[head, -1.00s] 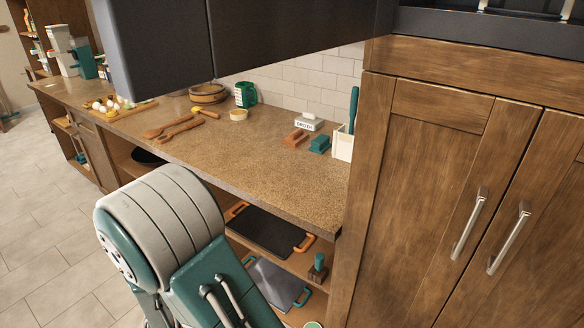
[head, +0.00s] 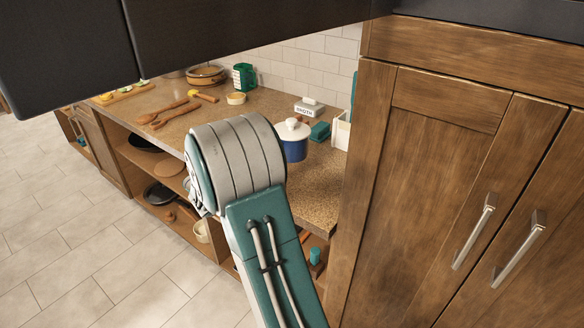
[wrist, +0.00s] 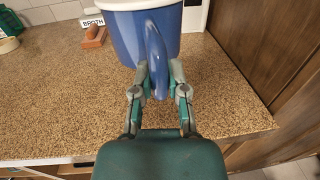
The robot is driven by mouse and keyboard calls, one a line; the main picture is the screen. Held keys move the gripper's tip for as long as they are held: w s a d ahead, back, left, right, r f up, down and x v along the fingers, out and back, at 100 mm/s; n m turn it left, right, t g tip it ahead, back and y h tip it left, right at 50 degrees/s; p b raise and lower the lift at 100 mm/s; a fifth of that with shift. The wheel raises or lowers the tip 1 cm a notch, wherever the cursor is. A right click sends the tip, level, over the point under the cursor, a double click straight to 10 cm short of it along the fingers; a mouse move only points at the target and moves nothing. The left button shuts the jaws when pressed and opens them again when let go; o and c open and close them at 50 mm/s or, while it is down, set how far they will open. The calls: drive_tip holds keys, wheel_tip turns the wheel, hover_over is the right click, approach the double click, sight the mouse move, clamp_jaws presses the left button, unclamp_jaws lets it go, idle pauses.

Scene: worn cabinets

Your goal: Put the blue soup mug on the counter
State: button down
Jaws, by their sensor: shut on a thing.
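The blue soup mug (head: 294,146) has a white lid with a knob and shows above the right part of the counter in the head view. In the wrist view the blue mug (wrist: 186,40) is upright at the top, its handle towards me. My gripper (wrist: 158,82) is shut on the mug's handle. The brown speckled counter (wrist: 75,105) spreads beneath it; I cannot tell whether the mug's base touches it. In the head view my arm hides the gripper and part of the counter (head: 320,185).
A white BROTH label block (head: 309,107), a teal block (head: 320,131) and a white holder (head: 341,131) stand behind the mug. A tall wooden cabinet (head: 440,190) bounds the counter at right. Dark upper cabinets (head: 240,35) hang above. The counter's middle is mostly clear.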

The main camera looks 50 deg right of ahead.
drive_tip(key=shift+m+g, duration=0.5)
drive_tip(key=shift+g, duration=0.2)
drive_tip(key=f, duration=0.3)
drive_tip(key=s+d+f, duration=0.1)
drive_tip(key=f, duration=0.5)
drive_tip(key=shift+s+d+f, duration=0.15)
drive_tip(key=shift+d+f, duration=0.05)
drive_tip(key=shift+f, duration=0.1)
drive_tip(key=c, duration=0.6)
unclamp_jaws()
drive_tip(key=shift+c, duration=0.2)
